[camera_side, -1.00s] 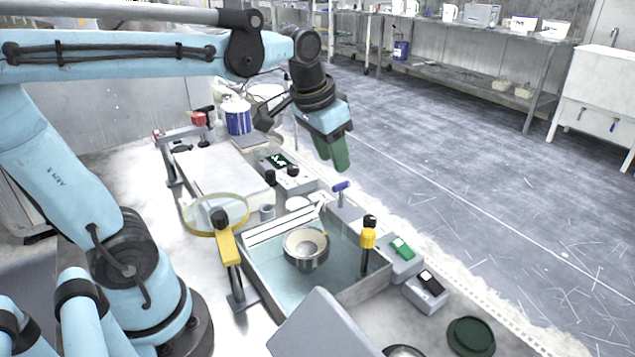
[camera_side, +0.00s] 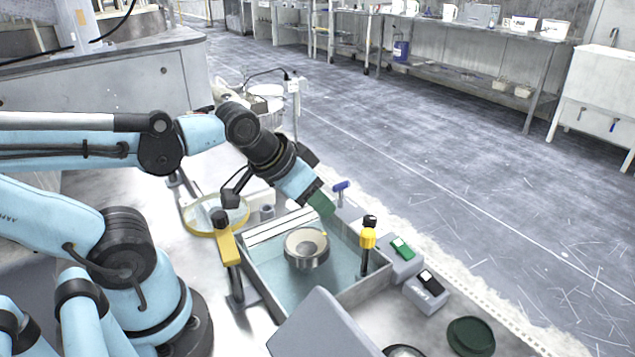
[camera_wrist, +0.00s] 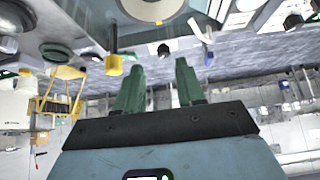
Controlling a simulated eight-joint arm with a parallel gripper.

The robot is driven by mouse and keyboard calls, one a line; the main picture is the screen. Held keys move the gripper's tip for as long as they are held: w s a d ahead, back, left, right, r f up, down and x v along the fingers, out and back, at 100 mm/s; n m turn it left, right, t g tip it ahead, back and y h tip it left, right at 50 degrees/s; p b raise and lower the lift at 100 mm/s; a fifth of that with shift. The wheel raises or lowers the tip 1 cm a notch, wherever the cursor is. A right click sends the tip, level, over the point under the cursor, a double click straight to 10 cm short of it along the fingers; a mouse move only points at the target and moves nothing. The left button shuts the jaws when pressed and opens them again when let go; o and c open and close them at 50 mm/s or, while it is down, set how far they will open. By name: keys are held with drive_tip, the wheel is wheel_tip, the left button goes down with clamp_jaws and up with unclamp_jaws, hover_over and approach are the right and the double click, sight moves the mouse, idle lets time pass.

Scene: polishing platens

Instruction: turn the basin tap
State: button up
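A small blue-handled tap (camera_side: 341,188) stands at the far corner of the basin (camera_side: 262,262), on a grey post. In the wrist view a blue piece that looks like its handle (camera_wrist: 209,58) shows just right of the right finger. A yellow fitting with a black top (camera_side: 368,238) stands on a dark post at the basin's right side; a yellow piece also shows left of the fingers in the wrist view (camera_wrist: 113,65). My gripper (camera_side: 321,203) is over the basin's far edge, left of and slightly below the blue handle in the picture. Its green fingers (camera_wrist: 160,66) are apart and empty.
A yellow bracket (camera_side: 228,248) and a yellow ring (camera_side: 192,222) stand to the left. Boxes with a green switch (camera_side: 402,250) and a black switch (camera_side: 430,284) are at the right. The floor beyond is open.

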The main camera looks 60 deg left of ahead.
wheel_tip(320, 180, up, 7)
drive_tip(key=g, duration=0.7)
hover_over(341, 183)
wheel_tip(341, 183, down, 12)
drive_tip(key=shift+d+f, duration=0.1)
clamp_jaws()
